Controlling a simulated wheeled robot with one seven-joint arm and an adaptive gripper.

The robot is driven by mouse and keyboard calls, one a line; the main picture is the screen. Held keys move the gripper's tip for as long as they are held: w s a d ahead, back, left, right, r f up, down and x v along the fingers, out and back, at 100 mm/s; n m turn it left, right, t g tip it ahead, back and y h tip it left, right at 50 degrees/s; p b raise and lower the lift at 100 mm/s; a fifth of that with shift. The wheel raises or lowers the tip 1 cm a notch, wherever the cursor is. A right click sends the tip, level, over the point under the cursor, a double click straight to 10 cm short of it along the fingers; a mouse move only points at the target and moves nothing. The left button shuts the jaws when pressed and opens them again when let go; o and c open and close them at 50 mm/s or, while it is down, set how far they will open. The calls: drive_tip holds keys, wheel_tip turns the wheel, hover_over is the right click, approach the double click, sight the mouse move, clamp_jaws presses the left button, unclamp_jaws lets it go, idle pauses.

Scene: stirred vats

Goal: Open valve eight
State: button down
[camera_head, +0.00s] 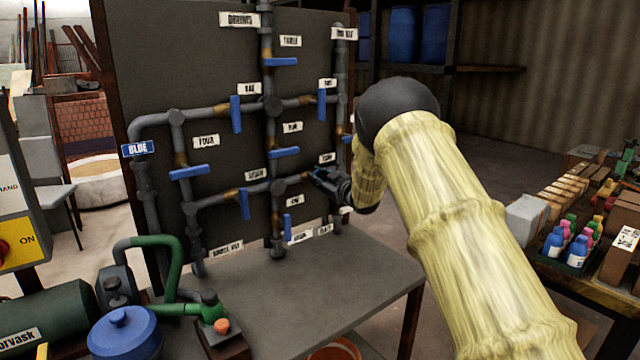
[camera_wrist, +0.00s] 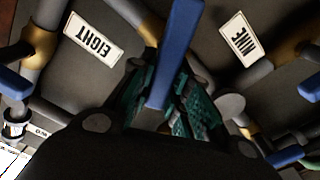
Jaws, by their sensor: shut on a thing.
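The pipe panel (camera_head: 225,75) carries grey pipes, blue lever valves and white name labels. My gripper (camera_head: 325,178) is at the right part of the panel, just below a small label that I take for EIGHT (camera_head: 327,158). In the wrist view the EIGHT label (camera_wrist: 93,36) is upside down at the upper left. A blue valve lever (camera_wrist: 174,55) stands between the teal fingers of my gripper (camera_wrist: 168,105), which are shut on it. The lever lies at an angle to the pipe behind it. In the head view my gripper hides most of this lever.
Other blue levers are close by, one at lower left (camera_head: 287,224) and one above (camera_head: 322,104). The NINE label (camera_wrist: 239,38) shows in the wrist view. A grey table (camera_head: 330,275) stands before the panel, with a green pump (camera_head: 150,245) at left. A cluttered bench is at right.

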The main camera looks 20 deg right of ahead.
drive_tip(key=n+b, duration=0.2)
drive_tip(key=f+n+b, duration=0.1)
drive_tip(key=shift+s+a+n, duration=0.1)
drive_tip(key=shift+a+n, duration=0.2)
drive_tip(key=shift+n, duration=0.1)
drive_tip(key=n+b, duration=0.3)
drive_tip(key=shift+s+a+f+n, duration=0.1)
drive_tip(key=shift+a+f+n, duration=0.15)
drive_tip(key=shift+f+n, duration=0.1)
drive_tip(key=n+b, duration=0.5)
drive_tip(key=shift+a+f, duration=0.1)
drive_tip(key=shift+f, duration=0.3)
drive_tip(key=shift+n, duration=0.25)
drive_tip(key=c, duration=1.3)
unclamp_jaws()
drive_tip(key=shift+c, duration=0.2)
drive_tip(key=shift+s+r, duration=0.1)
drive_tip(key=v, duration=1.2)
